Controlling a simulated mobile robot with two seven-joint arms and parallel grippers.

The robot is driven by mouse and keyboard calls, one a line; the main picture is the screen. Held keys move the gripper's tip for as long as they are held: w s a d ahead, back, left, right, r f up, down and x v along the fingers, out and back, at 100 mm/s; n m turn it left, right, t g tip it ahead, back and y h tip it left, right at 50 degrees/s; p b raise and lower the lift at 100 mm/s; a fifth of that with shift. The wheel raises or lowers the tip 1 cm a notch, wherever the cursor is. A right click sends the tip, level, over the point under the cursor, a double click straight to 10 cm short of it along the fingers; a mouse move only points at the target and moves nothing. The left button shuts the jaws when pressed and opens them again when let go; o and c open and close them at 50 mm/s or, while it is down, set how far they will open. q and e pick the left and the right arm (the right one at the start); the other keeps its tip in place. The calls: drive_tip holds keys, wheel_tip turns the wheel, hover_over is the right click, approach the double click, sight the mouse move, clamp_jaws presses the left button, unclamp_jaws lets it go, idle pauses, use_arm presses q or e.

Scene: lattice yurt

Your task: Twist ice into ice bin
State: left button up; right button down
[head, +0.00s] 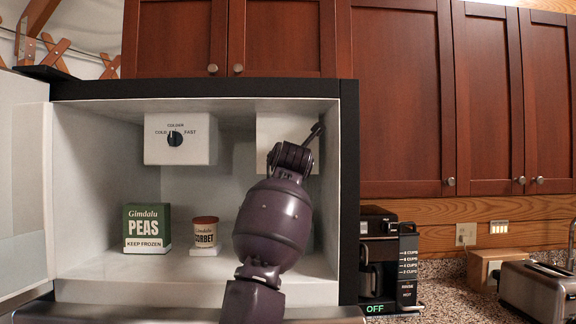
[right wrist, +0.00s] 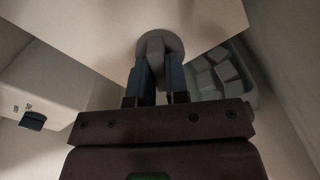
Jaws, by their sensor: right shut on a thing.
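My right arm reaches into the open white freezer compartment (head: 188,178), up to a white box (head: 275,128) at its upper right. In the right wrist view my right gripper (right wrist: 156,72) is shut on a round grey knob (right wrist: 156,40) on the face of that white box (right wrist: 90,25). Right of the knob, a pale container (right wrist: 250,92) holds several whitish ice cubes (right wrist: 215,75). I cannot tell whether it is the ice tray or the ice bin. In the head view my arm hides the knob and the area below it. My left gripper is not in view.
A white box with a black dial (head: 174,139) hangs at the compartment's upper left. A green peas box (head: 147,227) and a sorbet tub (head: 205,232) stand on the floor at left. A coffee maker (head: 378,255) and toaster (head: 540,290) are outside on the right.

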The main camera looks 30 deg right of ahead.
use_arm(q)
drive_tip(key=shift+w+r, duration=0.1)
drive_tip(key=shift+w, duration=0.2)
use_arm(e)
drive_tip(key=c, duration=1.1)
unclamp_jaws()
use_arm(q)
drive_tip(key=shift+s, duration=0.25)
use_arm(e)
drive_tip(key=shift+a, duration=0.1)
